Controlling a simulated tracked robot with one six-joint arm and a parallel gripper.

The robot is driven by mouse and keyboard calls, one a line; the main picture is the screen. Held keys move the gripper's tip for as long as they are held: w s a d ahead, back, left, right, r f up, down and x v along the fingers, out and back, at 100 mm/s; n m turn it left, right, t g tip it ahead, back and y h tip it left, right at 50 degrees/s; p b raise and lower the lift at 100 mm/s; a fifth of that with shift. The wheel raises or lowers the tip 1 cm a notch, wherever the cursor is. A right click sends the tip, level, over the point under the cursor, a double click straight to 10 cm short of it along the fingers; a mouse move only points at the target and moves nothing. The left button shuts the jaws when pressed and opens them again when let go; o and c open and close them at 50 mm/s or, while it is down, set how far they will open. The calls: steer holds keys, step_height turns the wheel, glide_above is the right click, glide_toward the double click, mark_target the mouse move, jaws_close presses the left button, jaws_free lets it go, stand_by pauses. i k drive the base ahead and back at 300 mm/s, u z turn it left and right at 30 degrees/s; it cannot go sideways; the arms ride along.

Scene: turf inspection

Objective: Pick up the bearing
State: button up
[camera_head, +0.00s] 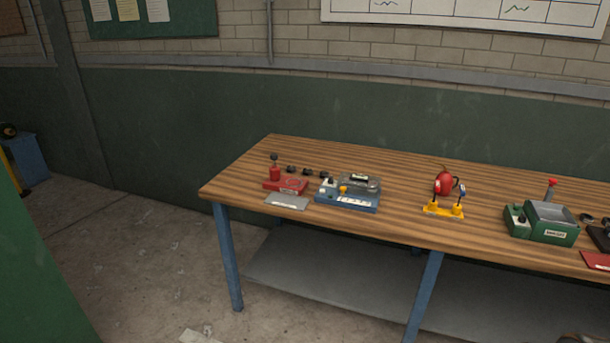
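No part can be clearly made out as the bearing at this size. Several small dark round parts (307,171) sit in a row on the wooden workbench (400,226), behind a red block and a blue device. Another small dark round part (587,218) lies near the right edge of the picture, beside a green device. Either could be a bearing; I cannot tell. My gripper is not in view.
On the bench are a red block (286,185), a grey plate (287,201), a blue device (348,194), a yellow stand (443,209) with a red part (445,184), and a green device (541,224). Open concrete floor (130,255) lies left of the bench.

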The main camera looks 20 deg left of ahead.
mark_target(322, 174)
steer(key=k, duration=1)
steer(key=u, duration=0.25)
steer(key=i, duration=0.4)
steer(key=u, duration=0.65)
steer(key=i, duration=0.7)
steer(key=u, duration=0.4)
steer(key=i, duration=0.9)
steer(key=z, duration=0.35)
steer(key=i, duration=0.85)
steer(key=z, duration=0.45)
